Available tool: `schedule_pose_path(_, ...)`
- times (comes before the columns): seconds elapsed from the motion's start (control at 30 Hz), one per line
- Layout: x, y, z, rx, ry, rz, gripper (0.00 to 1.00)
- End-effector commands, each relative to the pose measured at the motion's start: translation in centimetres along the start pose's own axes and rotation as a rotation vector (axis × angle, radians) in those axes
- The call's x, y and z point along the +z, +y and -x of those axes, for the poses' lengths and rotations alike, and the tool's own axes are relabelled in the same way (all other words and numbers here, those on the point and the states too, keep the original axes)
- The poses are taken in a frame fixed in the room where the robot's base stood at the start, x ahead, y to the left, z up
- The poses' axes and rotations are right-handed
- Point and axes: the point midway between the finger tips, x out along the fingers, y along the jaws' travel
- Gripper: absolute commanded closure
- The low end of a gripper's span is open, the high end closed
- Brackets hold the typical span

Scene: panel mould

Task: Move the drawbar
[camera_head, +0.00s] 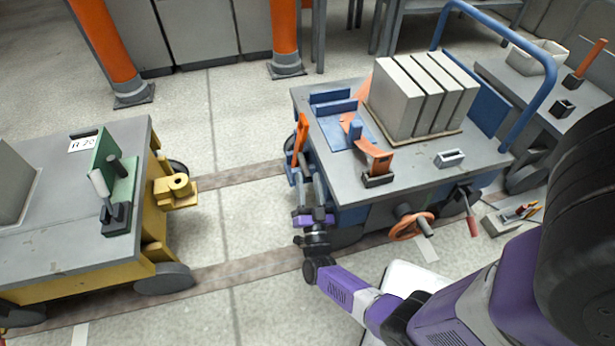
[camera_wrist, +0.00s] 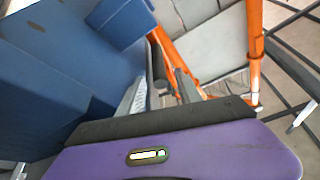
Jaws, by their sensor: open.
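The orange drawbar (camera_head: 299,136) stands nearly upright at the left end of the blue cart (camera_head: 330,190). In the wrist view, an orange bar (camera_wrist: 178,60) slants just beyond the fingers, and it appears to be the drawbar. My gripper (camera_head: 307,178) is open, pointing up beside the cart's left end, just below the orange part. It also shows in the wrist view (camera_wrist: 165,88). I see no grip on the bar, and whether a finger touches it cannot be told. The yellow cart (camera_head: 160,225) at left has a yellow coupling block (camera_head: 178,187) with a round hole.
The blue cart carries grey slabs (camera_head: 418,95), an orange curved bracket (camera_head: 372,152) and a blue push handle (camera_head: 500,30). An orange handwheel (camera_head: 411,227) sticks out from its near side. Bare floor (camera_head: 235,230) lies between the carts. Orange posts (camera_head: 285,25) stand behind.

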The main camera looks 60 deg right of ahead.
Motion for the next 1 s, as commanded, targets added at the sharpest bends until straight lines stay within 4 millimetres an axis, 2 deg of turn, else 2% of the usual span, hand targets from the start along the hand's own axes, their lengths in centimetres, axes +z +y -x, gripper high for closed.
schedule_pose_path(0.2, 0.1, 0.0, -2.0, 0.0, 0.001, -0.001, 0.59)
schedule_pose_path(0.5, 0.0, 0.0, -2.3, -0.001, 0.0, 0.0, 0.59)
schedule_pose_path(0.57, 0.0, 0.0, -2.3, -0.001, 0.0, 0.0, 0.68)
schedule_pose_path(0.7, 0.0, 0.0, -2.2, -0.001, 0.0, 0.0, 0.96)
schedule_pose_path(0.73, 0.0, 0.0, -2.2, -0.001, 0.0, 0.0, 1.0)
schedule_pose_path(1.0, 0.0, 0.0, -2.2, -0.001, -0.001, 0.0, 1.0)
